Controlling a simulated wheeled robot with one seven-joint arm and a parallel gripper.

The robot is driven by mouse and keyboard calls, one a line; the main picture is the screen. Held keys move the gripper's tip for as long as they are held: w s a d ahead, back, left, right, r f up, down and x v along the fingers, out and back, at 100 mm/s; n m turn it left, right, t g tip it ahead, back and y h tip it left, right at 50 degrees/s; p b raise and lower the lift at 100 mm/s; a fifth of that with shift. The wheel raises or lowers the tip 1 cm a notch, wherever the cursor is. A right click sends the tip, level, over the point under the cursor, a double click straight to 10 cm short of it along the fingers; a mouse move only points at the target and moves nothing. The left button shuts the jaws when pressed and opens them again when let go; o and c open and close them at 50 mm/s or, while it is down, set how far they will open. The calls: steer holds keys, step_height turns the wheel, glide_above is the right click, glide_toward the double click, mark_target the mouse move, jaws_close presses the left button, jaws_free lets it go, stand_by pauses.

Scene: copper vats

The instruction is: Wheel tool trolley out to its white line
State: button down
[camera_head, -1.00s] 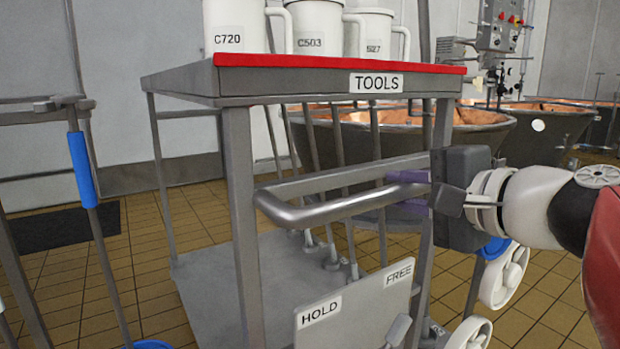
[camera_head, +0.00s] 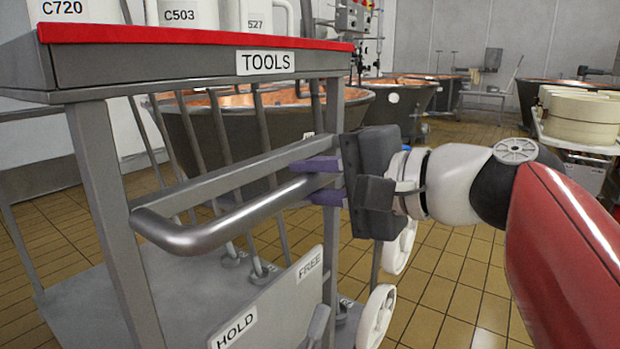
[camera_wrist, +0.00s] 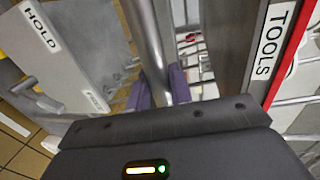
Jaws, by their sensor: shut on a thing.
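The tool trolley is a grey metal frame with a red-edged top (camera_head: 190,36) and a TOOLS label (camera_head: 265,62). It fills the left half of the head view. Its tubular push handle (camera_head: 225,232) sticks out at the front. My gripper (camera_head: 322,180), with purple fingers, is shut on the handle bar near its right end. In the wrist view the bar (camera_wrist: 150,45) runs between the purple fingers (camera_wrist: 158,88). A plate with HOLD and FREE labels (camera_head: 270,300) sits low on the trolley, with a small lever beside it. No white line shows.
White labelled jugs (camera_head: 180,14) stand on the trolley top. White wheels (camera_head: 376,315) show at its lower right. Copper-lined vats (camera_head: 405,98) stand behind. A rack of pale round tubs (camera_head: 580,115) is at the right. The tiled floor (camera_head: 450,270) is clear at centre right.

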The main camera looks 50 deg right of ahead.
steer(key=shift+f, duration=0.1)
steer(key=c, duration=1.3)
jaws_free()
steer(key=s+r+p, duration=0.1)
steer(key=s, duration=0.6)
steer(key=shift+s+r, duration=0.35)
steer(key=shift+d, duration=0.1)
